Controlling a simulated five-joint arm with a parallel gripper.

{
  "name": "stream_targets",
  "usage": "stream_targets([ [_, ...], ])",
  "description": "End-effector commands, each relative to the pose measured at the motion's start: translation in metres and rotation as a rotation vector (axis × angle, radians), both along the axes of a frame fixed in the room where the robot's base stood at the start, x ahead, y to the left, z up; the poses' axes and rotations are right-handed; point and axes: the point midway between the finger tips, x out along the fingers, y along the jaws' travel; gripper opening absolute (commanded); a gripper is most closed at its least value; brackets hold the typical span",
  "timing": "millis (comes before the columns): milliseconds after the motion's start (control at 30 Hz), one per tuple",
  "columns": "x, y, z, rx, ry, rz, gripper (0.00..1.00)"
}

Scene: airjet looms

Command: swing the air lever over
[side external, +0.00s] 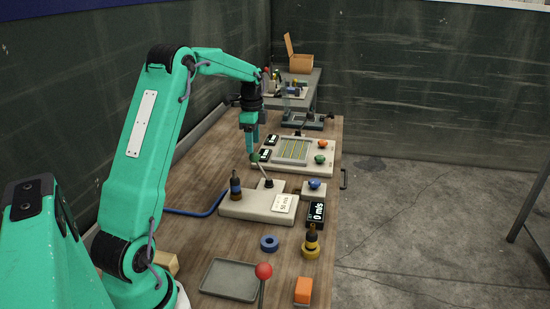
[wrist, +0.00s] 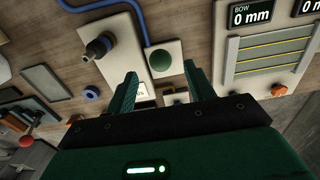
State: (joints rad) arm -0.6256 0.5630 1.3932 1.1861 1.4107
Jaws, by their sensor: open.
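The air lever has a green ball knob (side external: 255,157) on a thin shaft that leans left from a beige base (side external: 240,207). The base also carries a dark nozzle and a "50 m/s" card (side external: 283,203). My gripper (side external: 251,150) points down right at the knob; its fingertips overlap the knob in the side view. In the wrist view the green knob (wrist: 160,60) lies just beyond and between my two parted green fingers (wrist: 160,82). The jaws are open and hold nothing. Whether a finger touches the knob I cannot tell.
A display (side external: 316,213) reads "0 m/s". A blue-knobbed block (side external: 314,187) is right of the base. A panel with orange and green knobs (side external: 325,165) stands behind. A grey tray (side external: 230,280), blue ring (side external: 270,243) and red-knobbed lever (side external: 264,271) are in front.

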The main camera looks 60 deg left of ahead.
Motion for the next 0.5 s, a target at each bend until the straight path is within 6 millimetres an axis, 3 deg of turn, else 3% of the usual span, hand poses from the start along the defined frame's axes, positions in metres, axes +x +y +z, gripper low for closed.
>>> stream_targets([
  [300,0.000,0.000,0.023,0.001,-0.001,0.000,0.54],
  [500,0.000,0.000,0.027,0.001,-0.001,0.000,0.54],
])
